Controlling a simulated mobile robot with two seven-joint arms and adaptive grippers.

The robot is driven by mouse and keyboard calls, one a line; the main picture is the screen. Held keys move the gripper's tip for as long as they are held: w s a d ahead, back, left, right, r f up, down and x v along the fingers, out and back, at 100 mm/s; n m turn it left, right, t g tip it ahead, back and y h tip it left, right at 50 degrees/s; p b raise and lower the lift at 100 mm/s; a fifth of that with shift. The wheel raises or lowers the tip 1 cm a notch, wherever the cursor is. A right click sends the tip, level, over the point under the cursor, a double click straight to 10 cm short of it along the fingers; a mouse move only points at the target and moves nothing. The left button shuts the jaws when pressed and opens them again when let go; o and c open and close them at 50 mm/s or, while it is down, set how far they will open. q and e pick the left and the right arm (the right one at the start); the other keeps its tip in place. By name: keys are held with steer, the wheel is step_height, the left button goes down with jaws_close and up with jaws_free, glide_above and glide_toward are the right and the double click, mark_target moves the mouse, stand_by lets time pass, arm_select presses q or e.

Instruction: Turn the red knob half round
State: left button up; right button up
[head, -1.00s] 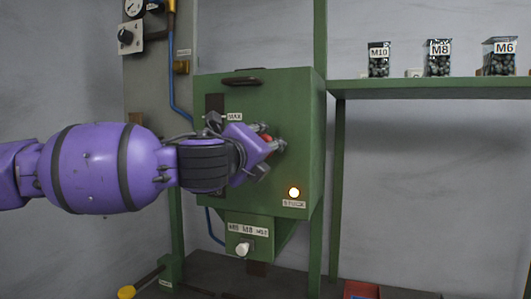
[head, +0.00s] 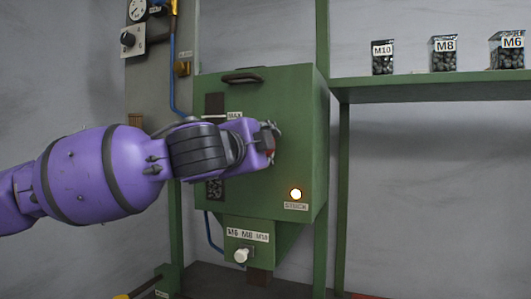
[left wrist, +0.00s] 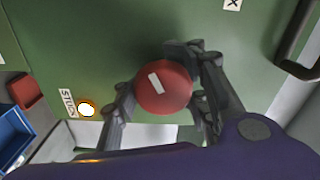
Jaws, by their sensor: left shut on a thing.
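The red knob (left wrist: 165,90) is on the front of the green machine box (head: 290,120), with a white mark on its face. In the head view only a sliver of the knob (head: 271,146) shows past my gripper. My left gripper (head: 272,140) is shut on the knob, and its fingers sit on both sides of it in the left wrist view (left wrist: 160,75). In that view the white mark is tilted. My right gripper is in neither view.
A lit lamp (head: 296,194) labelled STUCK is on the box, low right of the knob. A white knob (head: 241,255) sits below. A handle (head: 243,76) is near the top. A green shelf (head: 430,88) with bins of parts stands at right.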

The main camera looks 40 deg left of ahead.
arm_select(q)
steer(key=n, duration=0.1)
steer(key=f+n+b, duration=0.1)
steer(key=shift+w+d+n, duration=0.1)
steer(key=shift+d+n, duration=0.05)
steer(key=shift+n, duration=0.25)
steer(key=shift+r+n, duration=0.1)
steer(key=shift+n, duration=0.8)
steer(key=n+b, duration=0.1)
steer(key=n, duration=0.2)
steer(key=shift+r+n, duration=0.15)
steer(key=shift+n, duration=0.15)
steer(key=shift+r+n, duration=0.2)
steer(key=shift+n, duration=1.6)
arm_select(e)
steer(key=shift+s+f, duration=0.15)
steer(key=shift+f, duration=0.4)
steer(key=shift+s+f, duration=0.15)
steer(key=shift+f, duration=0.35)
arm_select(q)
steer(key=o, duration=1.2)
steer(key=shift+d+r, duration=0.15)
steer(key=shift+o, duration=0.2)
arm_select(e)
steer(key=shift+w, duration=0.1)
